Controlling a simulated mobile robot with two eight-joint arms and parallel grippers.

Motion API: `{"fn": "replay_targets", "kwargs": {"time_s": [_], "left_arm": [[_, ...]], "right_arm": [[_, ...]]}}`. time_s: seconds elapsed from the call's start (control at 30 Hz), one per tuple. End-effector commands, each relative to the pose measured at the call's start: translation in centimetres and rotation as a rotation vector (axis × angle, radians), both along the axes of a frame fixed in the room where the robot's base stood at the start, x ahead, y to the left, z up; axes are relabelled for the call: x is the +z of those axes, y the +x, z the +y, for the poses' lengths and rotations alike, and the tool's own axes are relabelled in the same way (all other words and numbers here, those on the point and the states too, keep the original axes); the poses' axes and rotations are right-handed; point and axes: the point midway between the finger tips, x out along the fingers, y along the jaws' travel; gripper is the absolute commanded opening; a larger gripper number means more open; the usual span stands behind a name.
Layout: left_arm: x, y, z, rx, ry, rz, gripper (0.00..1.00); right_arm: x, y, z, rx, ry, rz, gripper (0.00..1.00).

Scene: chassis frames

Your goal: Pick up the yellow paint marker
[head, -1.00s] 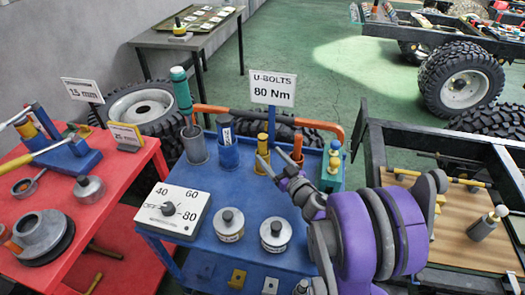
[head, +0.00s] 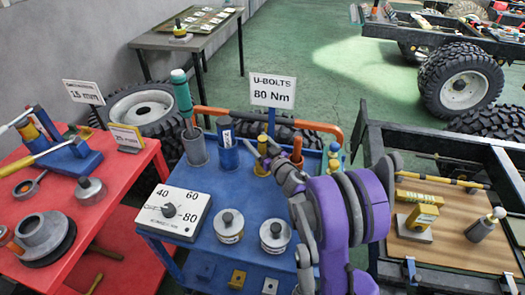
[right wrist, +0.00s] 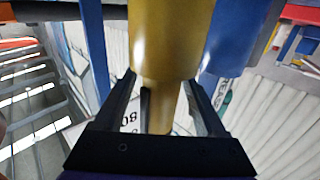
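The yellow paint marker (head: 262,142) stands upright in a yellow cup (head: 261,168) on the blue cart. My right gripper (head: 270,155) is at the marker, just above the cup, and its fingers partly hide both. In the right wrist view, the marker's narrow yellow body (right wrist: 160,105) runs between the two fingers (right wrist: 160,80), below the wider yellow cup (right wrist: 172,40). The fingers are open around the marker, with a small gap visible on each side. My left gripper is not in view.
A blue cup (head: 228,153) and a grey cup (head: 196,150) stand left of the marker. An orange cup (head: 296,152) is close on the right. The U-bolts sign (head: 272,92) rises behind. A dial box (head: 173,211) and two round tins (head: 230,227) sit in front.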

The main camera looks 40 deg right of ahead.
Motion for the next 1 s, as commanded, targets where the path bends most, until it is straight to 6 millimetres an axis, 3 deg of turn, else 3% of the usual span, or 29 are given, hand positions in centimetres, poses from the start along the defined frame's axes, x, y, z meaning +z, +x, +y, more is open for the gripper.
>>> {"fn": "replay_targets", "kwargs": {"time_s": [0.03, 0.4, 0.77, 1.0], "left_arm": [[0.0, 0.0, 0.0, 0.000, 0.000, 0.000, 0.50], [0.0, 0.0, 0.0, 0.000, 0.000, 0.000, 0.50], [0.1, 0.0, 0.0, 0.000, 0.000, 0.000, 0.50], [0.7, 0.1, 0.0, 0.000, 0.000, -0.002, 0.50]], "right_arm": [[0.0, 0.0, 0.0, 0.000, 0.000, 0.000, 0.63], [0.0, 0.0, 0.0, 0.000, 0.000, 0.000, 0.00], [0.4, 0.0, 0.0, 0.000, 0.000, 0.000, 0.00], [4.5, -0.1, -0.1, -0.002, 0.001, 0.000, 0.00]]}}
